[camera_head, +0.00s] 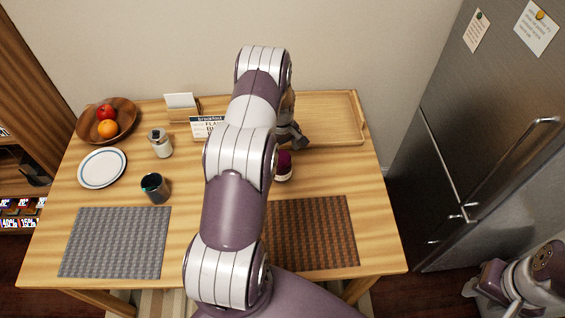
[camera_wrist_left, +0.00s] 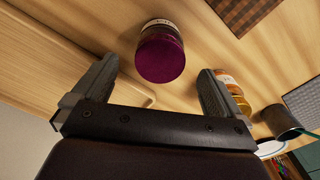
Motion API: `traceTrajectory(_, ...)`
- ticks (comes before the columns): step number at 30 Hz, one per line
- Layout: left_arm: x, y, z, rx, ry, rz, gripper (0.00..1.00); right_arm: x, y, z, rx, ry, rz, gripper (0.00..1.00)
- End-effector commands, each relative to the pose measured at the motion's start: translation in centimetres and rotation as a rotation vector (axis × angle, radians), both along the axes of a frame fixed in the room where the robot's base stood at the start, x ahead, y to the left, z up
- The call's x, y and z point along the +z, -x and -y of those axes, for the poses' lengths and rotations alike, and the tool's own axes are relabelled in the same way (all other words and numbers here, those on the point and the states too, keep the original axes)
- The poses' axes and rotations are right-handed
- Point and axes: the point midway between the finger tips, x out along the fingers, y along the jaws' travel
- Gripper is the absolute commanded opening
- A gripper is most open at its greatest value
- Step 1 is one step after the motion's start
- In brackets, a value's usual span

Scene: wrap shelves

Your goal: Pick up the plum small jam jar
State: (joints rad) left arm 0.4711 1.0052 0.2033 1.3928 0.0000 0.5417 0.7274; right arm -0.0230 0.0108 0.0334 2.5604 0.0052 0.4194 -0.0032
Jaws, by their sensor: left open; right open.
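The plum small jam jar (camera_head: 284,167) stands on the wooden table, right of my left arm, which hides part of it. In the left wrist view its round plum lid (camera_wrist_left: 160,58) faces the camera, in the gap between the fingers. My left gripper (camera_head: 298,136) is open and empty, just behind the jar in the head view. In the wrist view the fingers lie to either side of the jar, with gaps showing. My right gripper (camera_head: 474,288) is low at the far right, away from the table; its fingers are hard to make out.
A wooden tray (camera_head: 330,118) lies behind the jar, a brown woven mat (camera_head: 312,235) in front. Left are a grey mat (camera_head: 117,243), dark cup (camera_head: 154,187), lidded jar (camera_head: 160,144), plate (camera_head: 102,168) and fruit bowl (camera_head: 90,128). A sign (camera_head: 205,126) stands beside my arm.

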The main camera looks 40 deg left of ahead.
Motion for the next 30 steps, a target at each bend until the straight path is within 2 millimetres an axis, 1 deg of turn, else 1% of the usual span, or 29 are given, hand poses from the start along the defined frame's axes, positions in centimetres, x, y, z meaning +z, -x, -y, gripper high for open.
traceTrajectory(2, -0.7, 0.0, 0.0, -0.001, 0.001, -0.001, 1.0, 0.7, 0.0, 0.0, 0.0, 0.0, 0.0, 0.43)
traceTrajectory(6, -3.1, 0.1, 0.1, -0.002, 0.001, -0.003, 1.0, 2.4, 0.0, 0.0, 0.0, 0.0, 0.001, 0.43)
traceTrajectory(9, -4.8, 0.0, 0.0, -0.002, 0.0, 0.0, 1.0, 2.4, 0.0, 0.0, 0.0, 0.0, 0.001, 0.43)
traceTrajectory(12, -5.5, 0.0, 0.0, -0.002, -0.001, 0.001, 1.0, 2.4, 0.0, 0.0, 0.0, 0.0, 0.001, 0.43)
traceTrajectory(17, -5.5, 0.0, 0.0, -0.003, -0.001, 0.001, 1.0, 2.3, 0.0, 0.0, 0.0, 0.0, 0.0, 0.43)
traceTrajectory(18, -5.5, 0.0, 0.0, -0.003, -0.001, 0.001, 0.87, 2.3, 0.0, 0.0, 0.0, 0.0, 0.0, 0.43)
traceTrajectory(20, -5.5, 0.0, 0.0, -0.003, -0.001, 0.001, 0.67, 2.3, 0.0, 0.0, 0.0, 0.0, 0.0, 0.43)
traceTrajectory(21, -5.5, 0.0, 0.0, -0.003, -0.001, 0.001, 0.54, 2.3, 0.0, 0.0, 0.0, 0.0, 0.001, 0.43)
traceTrajectory(24, -5.5, 0.0, 0.0, -0.003, -0.001, 0.001, 0.25, 2.3, 0.0, 0.0, 0.0, 0.0, 0.0, 0.43)
traceTrajectory(30, -5.4, -0.1, 0.0, -0.003, -0.001, 0.003, 0.25, 2.3, 0.0, 0.0, 0.0, 0.0, 0.001, 0.43)
